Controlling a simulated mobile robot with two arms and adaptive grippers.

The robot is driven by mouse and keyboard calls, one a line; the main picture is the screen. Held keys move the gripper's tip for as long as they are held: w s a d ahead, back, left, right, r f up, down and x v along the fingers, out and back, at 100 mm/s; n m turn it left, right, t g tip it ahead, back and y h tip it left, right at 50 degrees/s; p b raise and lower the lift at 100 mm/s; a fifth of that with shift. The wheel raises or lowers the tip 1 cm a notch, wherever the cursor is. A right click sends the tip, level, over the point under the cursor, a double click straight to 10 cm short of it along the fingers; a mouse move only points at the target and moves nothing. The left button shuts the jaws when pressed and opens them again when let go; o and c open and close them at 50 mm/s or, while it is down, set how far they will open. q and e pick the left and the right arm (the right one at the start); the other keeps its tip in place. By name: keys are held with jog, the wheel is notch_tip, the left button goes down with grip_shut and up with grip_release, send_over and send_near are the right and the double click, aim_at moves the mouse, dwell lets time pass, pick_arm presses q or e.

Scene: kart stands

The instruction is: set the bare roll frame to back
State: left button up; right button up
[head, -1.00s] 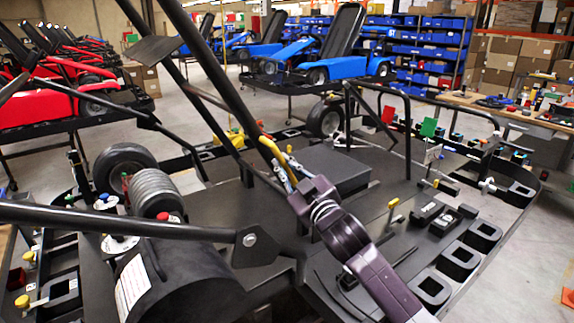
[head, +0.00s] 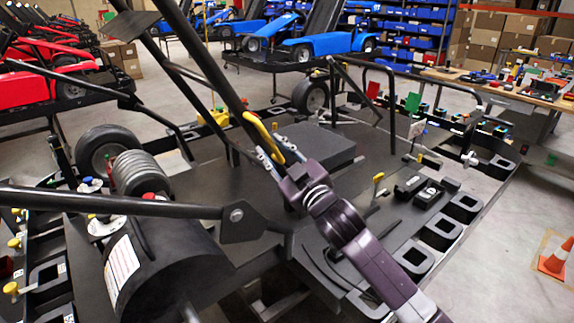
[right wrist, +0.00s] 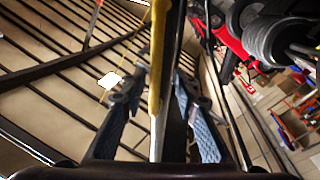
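The roll frame (head: 205,62) is a set of black bars rising over a dark kart chassis. One bar slants from the top left towards the middle, with a yellow grip (head: 258,134) at its lower end. My right gripper (head: 275,155) is at this grip, coming in from the lower right. In the right wrist view its two fingers (right wrist: 162,90) stand apart, one on each side of the yellow grip (right wrist: 158,50) and a dark bar. Contact with the grip is hard to tell. My left gripper is not in view.
The chassis deck carries a black box (head: 310,146), a black cylinder (head: 170,270) at the front left and open sockets (head: 440,232) along its right edge. Red and blue karts stand behind. A workbench (head: 500,92) and an orange cone (head: 556,258) stand on the right.

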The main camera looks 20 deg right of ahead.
jog(key=v, duration=0.9)
jog(key=shift+s+a+f, duration=0.1)
